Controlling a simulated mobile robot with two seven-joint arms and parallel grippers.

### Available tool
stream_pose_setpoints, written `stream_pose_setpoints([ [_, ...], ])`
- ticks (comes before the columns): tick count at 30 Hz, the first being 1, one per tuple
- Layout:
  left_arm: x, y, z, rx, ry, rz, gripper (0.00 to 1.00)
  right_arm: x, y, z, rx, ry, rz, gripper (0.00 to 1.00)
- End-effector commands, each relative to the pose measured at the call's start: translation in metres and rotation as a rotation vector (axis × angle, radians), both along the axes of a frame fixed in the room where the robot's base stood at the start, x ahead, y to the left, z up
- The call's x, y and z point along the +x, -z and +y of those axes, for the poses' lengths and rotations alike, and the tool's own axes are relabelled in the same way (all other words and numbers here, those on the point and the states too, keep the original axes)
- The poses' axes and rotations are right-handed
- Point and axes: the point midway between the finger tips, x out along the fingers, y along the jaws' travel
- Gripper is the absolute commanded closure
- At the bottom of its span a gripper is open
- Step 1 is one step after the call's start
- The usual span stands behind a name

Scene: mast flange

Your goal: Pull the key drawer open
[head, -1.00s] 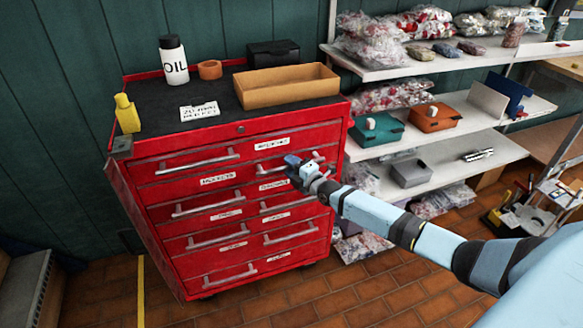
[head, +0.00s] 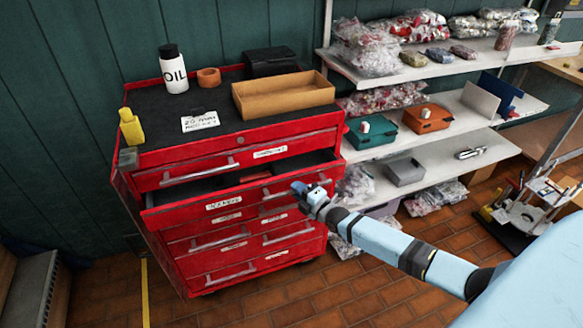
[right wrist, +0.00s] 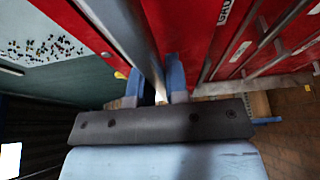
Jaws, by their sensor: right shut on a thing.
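A drawer (head: 180,217) in the upper part of the red tool cabinet stands out from the cabinet, its dark interior showing from above. Its front carries a white label (head: 225,203) too small to read for sure. My right gripper (head: 303,190) is at the right part of the drawer front, shut on the drawer's metal handle (head: 283,187). In the right wrist view the blue fingers (right wrist: 154,85) stand on both sides of the bar-shaped handle (right wrist: 125,35). My left gripper is not in view.
The red cabinet (head: 136,182) has further shut drawers above and below. On its dark top stand an oil bottle (head: 174,70), a tan tray (head: 284,96) and a yellow bottle (head: 131,127). Shelves (head: 440,140) stand to the right. The brick floor in front is clear.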

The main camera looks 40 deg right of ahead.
Motion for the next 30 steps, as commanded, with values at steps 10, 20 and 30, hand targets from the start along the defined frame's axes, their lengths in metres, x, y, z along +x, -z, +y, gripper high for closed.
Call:
stream_pose_setpoints([
  [10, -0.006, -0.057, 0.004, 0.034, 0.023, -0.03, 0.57, -0.097, -0.005, 0.023, 0.002, 0.001, 0.006, 1.0],
  [20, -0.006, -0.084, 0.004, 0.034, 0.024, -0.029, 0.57, -0.164, -0.002, 0.039, 0.002, 0.001, 0.003, 1.0],
  [30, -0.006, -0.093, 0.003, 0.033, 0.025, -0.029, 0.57, -0.192, 0.0, 0.046, 0.001, 0.001, 0.001, 1.0],
])
